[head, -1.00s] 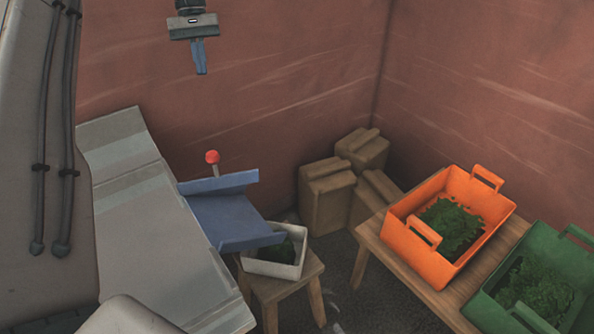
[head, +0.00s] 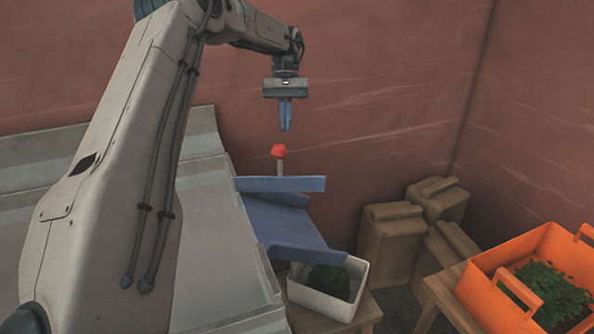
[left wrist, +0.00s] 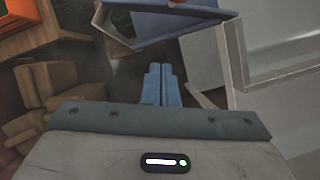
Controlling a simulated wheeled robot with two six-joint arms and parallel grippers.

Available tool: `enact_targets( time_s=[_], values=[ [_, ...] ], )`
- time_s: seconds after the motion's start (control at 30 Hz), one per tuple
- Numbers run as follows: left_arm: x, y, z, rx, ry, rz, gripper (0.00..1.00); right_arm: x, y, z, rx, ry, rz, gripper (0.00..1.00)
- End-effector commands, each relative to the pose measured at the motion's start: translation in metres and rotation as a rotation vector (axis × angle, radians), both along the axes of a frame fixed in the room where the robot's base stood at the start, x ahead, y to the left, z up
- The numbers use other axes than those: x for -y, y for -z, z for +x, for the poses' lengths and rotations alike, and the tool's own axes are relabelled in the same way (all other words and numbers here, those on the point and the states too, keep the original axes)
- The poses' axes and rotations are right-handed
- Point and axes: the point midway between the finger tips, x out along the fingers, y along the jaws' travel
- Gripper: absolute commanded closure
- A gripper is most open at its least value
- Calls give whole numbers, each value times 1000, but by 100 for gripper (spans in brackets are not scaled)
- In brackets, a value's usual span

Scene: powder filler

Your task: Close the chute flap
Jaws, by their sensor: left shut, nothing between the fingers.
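The blue chute (head: 285,225) slopes down from the grey machine (head: 205,225) toward a white bin. A red knob (head: 279,151) on a short pale stem stands upright at the chute's far side. I cannot clearly make out the flap or how far it is open. My left gripper (head: 286,129) is shut and empty, pointing down, and appears just above the red knob without touching it. My right gripper is out of view.
The white bin (head: 355,270) with dark green leaves stands on a wooden stool (head: 362,312) below the chute. Brown canisters (head: 390,245) stand by the red-brown wall. An orange crate (head: 480,290) of leaves is at the right. The air right of the gripper is clear.

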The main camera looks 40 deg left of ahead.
Motion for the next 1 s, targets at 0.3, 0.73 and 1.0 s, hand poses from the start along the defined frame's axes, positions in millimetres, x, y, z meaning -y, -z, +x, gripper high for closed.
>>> enact_targets(
  time_s=[0.3, 0.73, 1.0],
  values=[
    [9, 34, -11, -4, 1, -3, 100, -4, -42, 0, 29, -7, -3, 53],
    [38, 84, -42, 1, 1, -3, 100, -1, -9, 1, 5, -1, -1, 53],
    [49, 86, -55, 0, 0, 0, 100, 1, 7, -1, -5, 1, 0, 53]
  ],
)
